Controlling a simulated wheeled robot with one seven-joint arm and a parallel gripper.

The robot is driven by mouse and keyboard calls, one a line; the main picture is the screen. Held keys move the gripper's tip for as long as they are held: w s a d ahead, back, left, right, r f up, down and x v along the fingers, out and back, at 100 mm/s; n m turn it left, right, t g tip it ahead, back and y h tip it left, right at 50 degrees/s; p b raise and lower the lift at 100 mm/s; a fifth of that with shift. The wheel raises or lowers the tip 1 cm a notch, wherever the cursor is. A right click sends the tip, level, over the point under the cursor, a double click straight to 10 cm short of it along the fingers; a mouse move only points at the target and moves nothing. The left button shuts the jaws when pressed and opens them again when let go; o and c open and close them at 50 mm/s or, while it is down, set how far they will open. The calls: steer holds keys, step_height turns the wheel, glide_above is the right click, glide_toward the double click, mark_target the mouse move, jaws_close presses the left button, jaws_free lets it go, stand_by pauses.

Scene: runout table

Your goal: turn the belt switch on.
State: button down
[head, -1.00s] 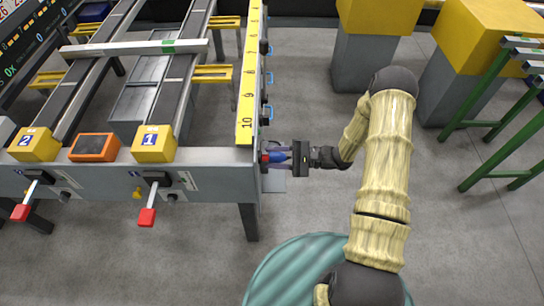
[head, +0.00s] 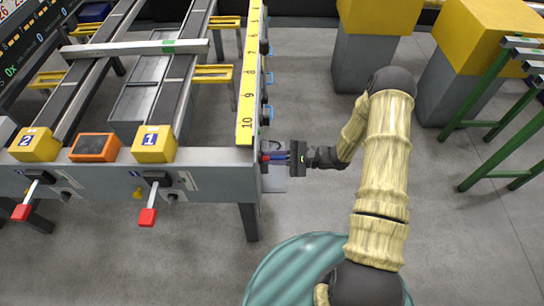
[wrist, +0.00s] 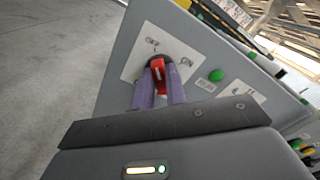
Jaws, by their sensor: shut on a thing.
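The belt switch (wrist: 158,68) is a red handle on a dark round base, on a white plate (wrist: 133,58) marked OFF at the top and ON to the right. It is on the end panel of the table. In the wrist view the handle runs roughly up and down, closer in line with OFF than ON. My gripper (wrist: 160,88) is shut on the handle, with a purple-blue finger on each side. In the head view my gripper (head: 276,158) reaches the table's right side from the right; the switch is mostly hidden there.
A green button (wrist: 216,75) is right of the switch. Two red-tipped levers (head: 147,217) (head: 21,212) stick out from the table's front. A yellow scale (head: 249,90) runs along its right edge. Grey and yellow blocks (head: 375,60) and green stands (head: 490,110) stand at right.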

steer(key=m+p, duration=0.2)
steer(key=m, duration=0.4)
steer(key=m+p, duration=0.2)
steer(key=m, duration=0.3)
steer(key=m+p, duration=0.2)
steer(key=m, duration=0.4)
steer(key=shift+w+m, duration=0.3)
stand_by(0.4)
steer(key=c, duration=1.4)
jaws_free()
steer(key=shift+c, duration=0.2)
steer(key=shift+d, duration=0.1)
